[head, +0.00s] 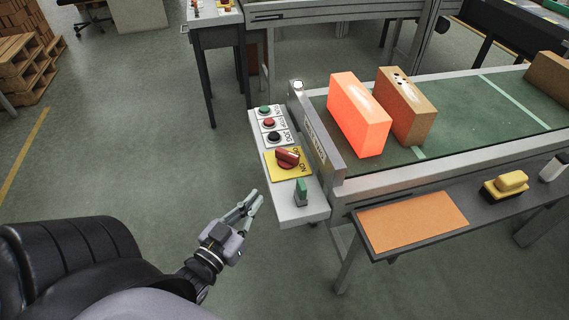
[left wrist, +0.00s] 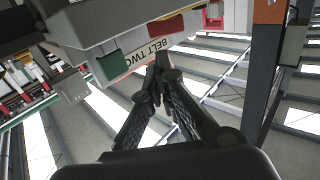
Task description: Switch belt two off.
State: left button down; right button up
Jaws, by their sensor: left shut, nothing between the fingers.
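The belt's control box (head: 297,212) is a light grey panel at the end of the conveyor. It carries a red rotary switch (head: 287,157) on a yellow plate (head: 274,172) with an ON mark at its right; I cannot tell surely which mark the knob points to. A green lever (head: 301,190) stands nearer me. Green (head: 264,110), red (head: 269,122) and black (head: 274,136) buttons sit farther back. My left gripper (head: 252,200) is shut and empty, left of the box and apart from it. In the left wrist view, a BELT TWO label (left wrist: 151,54) shows beyond the fingertips (left wrist: 162,68). My right gripper is out of view.
A side shelf has an orange mat (head: 411,220) and a yellow-handled tool (head: 506,186). Pallets (head: 25,62) stand far left. Floor left of the box is clear.

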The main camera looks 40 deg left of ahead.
aim_at(295, 159)
pick_arm(q)
jog(key=w, duration=0.4)
jog(key=w+p, duration=0.1)
jog(key=w, duration=0.3)
jog(key=w+a, duration=0.1)
jog(key=w, duration=0.4)
jog(key=shift+w, duration=0.5)
jog(key=shift+w+d+p, duration=0.1)
jog(key=shift+d+p, duration=0.05)
jog(key=shift+p, duration=0.5)
jog(key=shift+w+d+p, duration=0.1)
jog(key=shift+d+p, duration=0.1)
jog(key=shift+p, duration=0.3)
jog(key=shift+w+d+r+p, duration=0.1)
jog(key=shift+d+p, duration=0.05)
jog(key=shift+p, duration=0.15)
jog(key=shift+w+d, duration=0.1)
jog(key=shift+w, duration=0.05)
jog(key=shift+w+d+p, duration=0.3)
jog(key=shift+w+p, duration=0.15)
jog(key=shift+p, duration=0.4)
